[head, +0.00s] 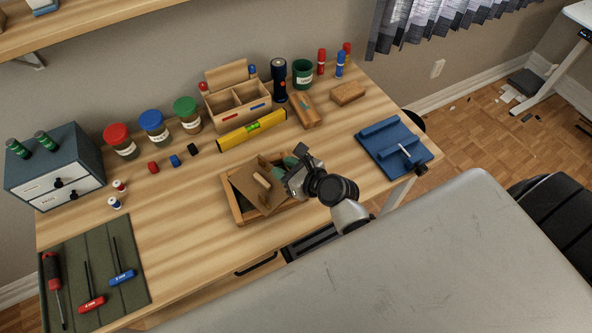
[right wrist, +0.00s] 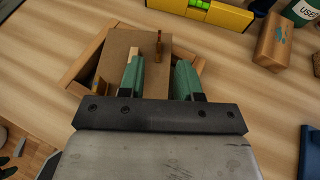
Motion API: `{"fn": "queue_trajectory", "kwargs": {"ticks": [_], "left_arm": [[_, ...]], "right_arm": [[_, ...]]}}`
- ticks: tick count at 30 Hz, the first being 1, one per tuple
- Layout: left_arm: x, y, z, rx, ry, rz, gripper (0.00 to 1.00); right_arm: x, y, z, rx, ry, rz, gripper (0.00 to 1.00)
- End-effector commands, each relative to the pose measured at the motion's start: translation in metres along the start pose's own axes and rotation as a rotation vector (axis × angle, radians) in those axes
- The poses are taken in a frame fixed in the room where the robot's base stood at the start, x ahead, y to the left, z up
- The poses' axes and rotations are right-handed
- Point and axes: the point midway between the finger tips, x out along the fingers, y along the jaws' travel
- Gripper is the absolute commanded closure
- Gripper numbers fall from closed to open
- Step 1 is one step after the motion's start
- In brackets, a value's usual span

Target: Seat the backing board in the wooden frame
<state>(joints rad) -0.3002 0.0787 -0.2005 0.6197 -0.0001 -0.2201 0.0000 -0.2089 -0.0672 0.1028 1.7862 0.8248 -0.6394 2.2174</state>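The wooden frame (head: 231,204) lies on the desk near its front edge. The brown backing board (head: 246,187) lies over its opening, skewed to the frame, and seems tilted. In the right wrist view the board (right wrist: 118,52) covers much of the frame (right wrist: 88,60). My right gripper (head: 292,161) is over the right part of the board. My left gripper is out of view.
A yellow level (head: 252,131) and a wooden organizer (head: 238,98) stand behind the frame. A blue stand (head: 388,148) is to the right. A green mat with screwdrivers (head: 135,285) is at the front left. Bare desk lies between mat and frame.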

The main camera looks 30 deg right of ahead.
Motion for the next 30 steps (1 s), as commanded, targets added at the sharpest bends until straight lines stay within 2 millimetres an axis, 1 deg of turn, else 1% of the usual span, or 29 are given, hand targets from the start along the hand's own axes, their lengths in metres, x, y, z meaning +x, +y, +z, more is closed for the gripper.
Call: {"fn": "queue_trajectory", "kwargs": {"ticks": [1, 3, 6, 9, 26, 28, 30], "left_arm": [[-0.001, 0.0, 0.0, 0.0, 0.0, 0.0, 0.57], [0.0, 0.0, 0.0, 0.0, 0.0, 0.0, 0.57], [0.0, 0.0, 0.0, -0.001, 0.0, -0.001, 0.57], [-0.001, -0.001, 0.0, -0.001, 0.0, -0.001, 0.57], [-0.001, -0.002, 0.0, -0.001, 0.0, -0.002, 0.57], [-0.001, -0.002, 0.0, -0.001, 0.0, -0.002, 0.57], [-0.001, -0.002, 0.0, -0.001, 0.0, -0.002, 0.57]], "right_arm": [[-0.011, 0.0, 0.0, 0.0, 0.0, -0.001, 0.66], [-0.022, 0.0, -0.001, 0.0, 0.0, -0.001, 0.66], [-0.033, 0.0, 0.0, -0.001, 0.0, -0.001, 0.66], [-0.039, 0.0, 0.0, -0.001, -0.001, 0.0, 0.66], [-0.041, 0.0, 0.0, -0.001, -0.001, 0.0, 0.66], [-0.042, 0.001, 0.0, -0.018, 0.004, 0.003, 0.66], [-0.044, 0.004, -0.001, -0.089, 0.02, 0.017, 0.66]]}}
